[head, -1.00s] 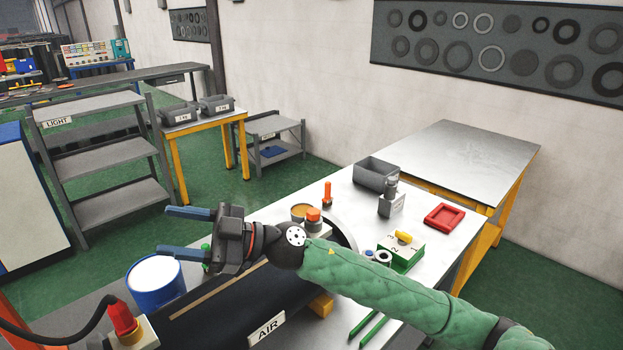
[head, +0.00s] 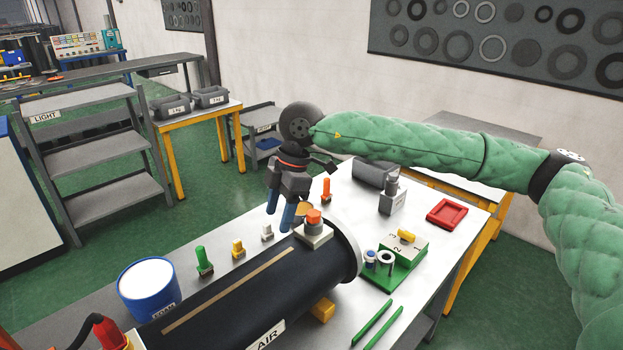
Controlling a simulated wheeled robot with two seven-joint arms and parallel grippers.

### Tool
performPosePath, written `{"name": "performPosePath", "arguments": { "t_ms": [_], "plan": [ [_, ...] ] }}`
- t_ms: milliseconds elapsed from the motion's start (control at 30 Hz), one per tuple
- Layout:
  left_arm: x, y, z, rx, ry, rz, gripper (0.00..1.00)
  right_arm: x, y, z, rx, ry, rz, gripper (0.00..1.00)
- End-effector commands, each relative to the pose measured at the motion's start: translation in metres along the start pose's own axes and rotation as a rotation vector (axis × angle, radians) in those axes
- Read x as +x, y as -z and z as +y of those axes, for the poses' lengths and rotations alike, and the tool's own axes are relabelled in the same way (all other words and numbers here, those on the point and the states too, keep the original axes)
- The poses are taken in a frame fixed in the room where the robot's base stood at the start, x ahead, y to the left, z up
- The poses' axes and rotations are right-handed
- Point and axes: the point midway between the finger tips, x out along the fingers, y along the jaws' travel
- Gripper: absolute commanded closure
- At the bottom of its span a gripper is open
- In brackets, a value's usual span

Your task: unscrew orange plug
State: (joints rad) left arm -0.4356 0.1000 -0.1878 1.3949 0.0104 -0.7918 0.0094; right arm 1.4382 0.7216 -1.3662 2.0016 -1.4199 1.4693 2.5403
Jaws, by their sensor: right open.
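The orange plug (head: 314,216) sits in a pale square boss (head: 314,235) on top of the black cylinder (head: 225,300) labelled AIR, close to its right-hand flange (head: 348,250). My right gripper (head: 281,213) points down with its blue fingers apart and nothing seen between them. Its fingertips are just left of the orange plug in the picture and do not appear to touch it. How far they are from the cylinder in depth is unclear. My left gripper is not in view.
Green (head: 204,262), yellow (head: 238,248) and white (head: 267,232) plugs stand behind the cylinder, and another orange piece (head: 326,188) stands farther back. A blue tub (head: 149,290) is at left. A numbered green stand (head: 400,258) and red tray (head: 446,213) are at right.

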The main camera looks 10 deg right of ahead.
Motion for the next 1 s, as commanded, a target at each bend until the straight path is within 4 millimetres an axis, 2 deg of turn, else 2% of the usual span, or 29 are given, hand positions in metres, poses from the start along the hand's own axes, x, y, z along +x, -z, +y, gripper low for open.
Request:
{"name": "performPosePath", "arguments": {
  "t_ms": [33, 100, 200, 400, 500, 567, 633, 1000],
  "plan": [
    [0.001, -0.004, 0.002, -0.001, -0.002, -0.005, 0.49, -0.013, -0.017, 0.004, 0.046, -0.012, -0.069, 0.45],
    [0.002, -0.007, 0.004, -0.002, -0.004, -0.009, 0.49, -0.027, -0.036, 0.007, 0.108, -0.024, -0.152, 0.45],
    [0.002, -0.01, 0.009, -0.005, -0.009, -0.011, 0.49, -0.044, -0.057, 0.009, 0.176, -0.041, -0.238, 0.45],
    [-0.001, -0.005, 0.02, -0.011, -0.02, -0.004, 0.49, -0.058, -0.075, 0.01, 0.237, -0.056, -0.311, 0.45],
    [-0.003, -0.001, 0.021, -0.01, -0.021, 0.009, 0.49, -0.054, -0.077, 0.01, 0.24, -0.055, -0.315, 0.45],
    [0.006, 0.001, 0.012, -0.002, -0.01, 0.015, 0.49, -0.05, -0.078, 0.01, 0.24, -0.055, -0.313, 0.45],
    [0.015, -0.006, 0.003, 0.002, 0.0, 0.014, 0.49, -0.043, -0.081, 0.01, 0.239, -0.054, -0.313, 0.45],
    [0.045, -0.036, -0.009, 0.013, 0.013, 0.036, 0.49, -0.002, -0.093, 0.011, 0.238, -0.055, -0.311, 0.45]
  ]
}}
